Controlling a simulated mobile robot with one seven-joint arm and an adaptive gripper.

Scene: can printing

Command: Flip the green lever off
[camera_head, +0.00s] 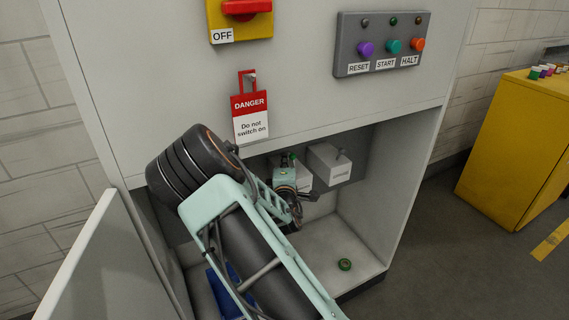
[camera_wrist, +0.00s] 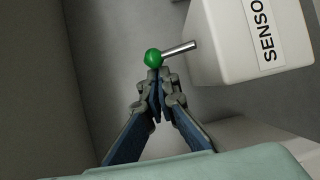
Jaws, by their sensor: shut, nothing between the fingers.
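The green lever is a metal rod with a round green knob (camera_wrist: 153,57), sticking out to the left from a white box (camera_wrist: 245,40) whose label reads "SENSO", cut off by the frame. My gripper (camera_wrist: 157,78) is shut with nothing between its fingers. Its fingertips are right at the underside of the knob in the wrist view; I cannot tell whether they touch it. In the head view my arm reaches into the open cabinet and hides much of the left white box; my fingertips cannot be made out clearly there.
A second white box (camera_head: 330,163) with a lever hangs at the cabinet's back. A green roll (camera_head: 344,264) lies on the cabinet floor, with a blue object (camera_head: 222,292) at left. Above are a danger tag (camera_head: 250,117), a button panel (camera_head: 380,43) and a red switch (camera_head: 245,7).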

